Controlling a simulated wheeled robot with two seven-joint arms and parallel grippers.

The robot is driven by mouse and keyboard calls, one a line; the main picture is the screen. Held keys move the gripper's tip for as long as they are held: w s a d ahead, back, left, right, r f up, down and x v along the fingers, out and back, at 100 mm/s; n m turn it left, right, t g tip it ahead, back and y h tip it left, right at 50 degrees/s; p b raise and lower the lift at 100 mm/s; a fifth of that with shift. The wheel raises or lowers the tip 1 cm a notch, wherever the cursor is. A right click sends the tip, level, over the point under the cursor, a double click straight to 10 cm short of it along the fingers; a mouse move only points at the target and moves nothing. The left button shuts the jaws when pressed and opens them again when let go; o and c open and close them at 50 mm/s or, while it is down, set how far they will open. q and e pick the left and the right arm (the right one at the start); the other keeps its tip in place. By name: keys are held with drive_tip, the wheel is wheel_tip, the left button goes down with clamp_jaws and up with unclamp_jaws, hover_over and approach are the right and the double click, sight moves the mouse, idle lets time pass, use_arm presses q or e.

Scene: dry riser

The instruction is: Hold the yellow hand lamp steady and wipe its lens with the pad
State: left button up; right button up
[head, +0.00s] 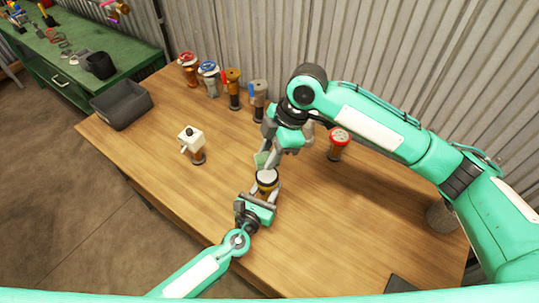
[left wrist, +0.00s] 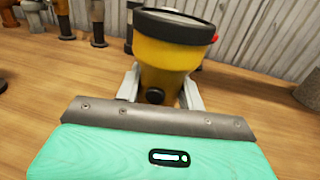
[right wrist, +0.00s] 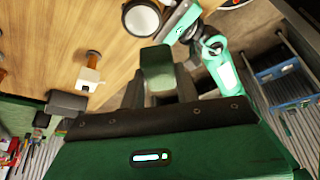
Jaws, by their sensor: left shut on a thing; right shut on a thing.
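The yellow hand lamp (head: 266,187) is upright above the wooden table, its pale round lens facing up. My left gripper (head: 262,196) is shut on the lamp's body. The left wrist view shows the yellow body (left wrist: 168,60) between both fingers, with a black rim on top. The right wrist view shows the pale lens (right wrist: 142,18). My right gripper (head: 274,152) is shut on the green pad (head: 262,159). In the right wrist view the pad (right wrist: 158,68) sticks out beyond the fingers, beside the lens and apart from it in the picture.
Several valve-like fittings, one with a blue top (head: 209,70), stand along the table's back. A white-topped fitting (head: 191,140) stands left and a red-topped one (head: 339,140) right. A dark bin (head: 122,106) is at the left corner. The table (head: 160,185) is clear at front left.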

drive_tip(key=d, duration=0.8)
idle(0.4)
idle(0.4)
use_arm(q)
drive_tip(key=o, duration=1.2)
drive_tip(key=shift+o, duration=0.2)
drive_tip(key=v, duration=1.2)
